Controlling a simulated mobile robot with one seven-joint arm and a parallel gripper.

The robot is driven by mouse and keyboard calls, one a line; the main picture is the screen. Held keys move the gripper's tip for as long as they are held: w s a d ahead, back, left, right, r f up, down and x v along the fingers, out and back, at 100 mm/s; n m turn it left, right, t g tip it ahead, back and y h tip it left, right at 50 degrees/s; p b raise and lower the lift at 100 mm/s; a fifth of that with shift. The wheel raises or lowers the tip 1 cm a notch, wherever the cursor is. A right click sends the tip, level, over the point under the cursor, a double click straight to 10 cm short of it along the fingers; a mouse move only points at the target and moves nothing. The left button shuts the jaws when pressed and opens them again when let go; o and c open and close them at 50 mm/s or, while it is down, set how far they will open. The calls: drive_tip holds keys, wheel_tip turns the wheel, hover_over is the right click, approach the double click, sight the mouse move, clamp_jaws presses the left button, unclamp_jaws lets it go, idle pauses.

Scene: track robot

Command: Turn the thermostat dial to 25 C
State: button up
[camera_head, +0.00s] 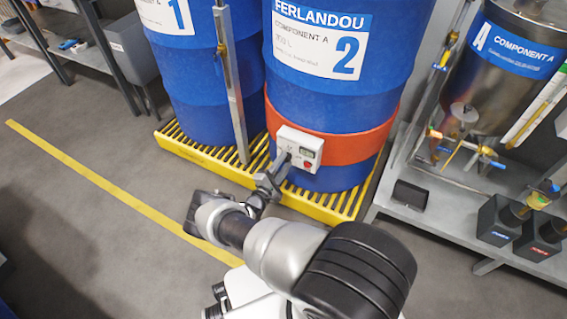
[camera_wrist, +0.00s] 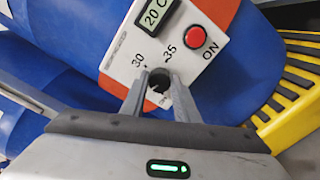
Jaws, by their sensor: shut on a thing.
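The thermostat box (camera_head: 299,147) is a white unit on an orange band around the blue drum marked 2. In the wrist view the box (camera_wrist: 130,66) shows a small display (camera_wrist: 156,14) reading 20 C, the marks 30 and 35, and a red button (camera_wrist: 193,37) labelled ON. The black dial (camera_wrist: 157,82) sits low on the box. My gripper (camera_wrist: 159,88) is shut on the dial, one finger on each side. The dial's lower part and other scale marks are hidden by the fingers. In the head view my gripper (camera_head: 284,160) reaches the box's lower left.
The blue drum 2 (camera_head: 340,95) and drum 1 (camera_head: 195,75) stand on a yellow slatted pallet (camera_head: 210,166). A grey bench (camera_head: 450,205) with a steel tank (camera_head: 505,75) and valves is at right. Open floor (camera_head: 85,200) lies at left.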

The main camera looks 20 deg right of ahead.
drive_tip(key=shift+m, duration=0.6)
drive_tip(key=o, duration=1.1)
